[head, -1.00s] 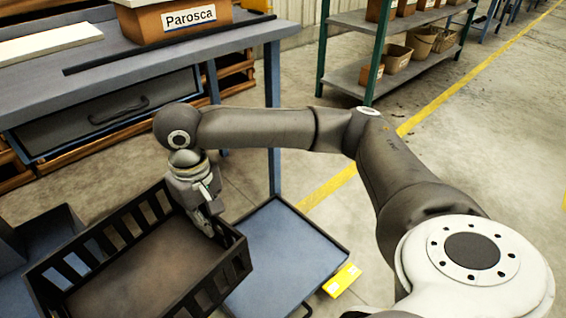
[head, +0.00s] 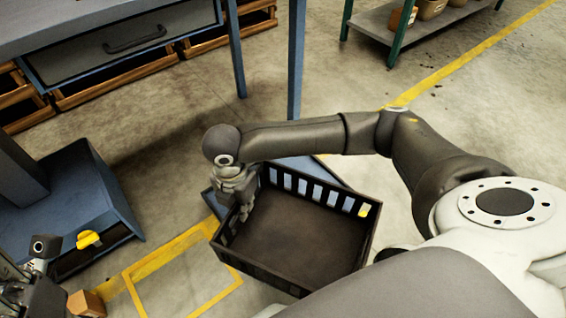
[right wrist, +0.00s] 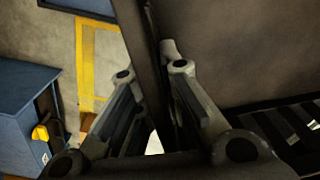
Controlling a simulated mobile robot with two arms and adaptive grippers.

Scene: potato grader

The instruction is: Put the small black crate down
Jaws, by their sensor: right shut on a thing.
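The small black crate (head: 290,225) is an open box with slatted walls, empty inside, in the middle of the head view. My right gripper (head: 243,208) is shut on the crate's left wall near its far corner. In the right wrist view the gripper's fingers (right wrist: 155,115) straddle the crate wall (right wrist: 143,45). The crate is over a low blue platform (head: 320,170), which it mostly hides. I cannot tell whether its bottom touches the platform. My left gripper (head: 42,280) is partly in view at the lower left, its jaw state unclear.
A blue unit (head: 90,190) with a yellow part (head: 88,239) stands at the left. A workbench with a drawer (head: 130,45) is behind. A green-posted shelf (head: 385,20) is at the back right. Yellow-lined floor (head: 215,295) lies left of the crate.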

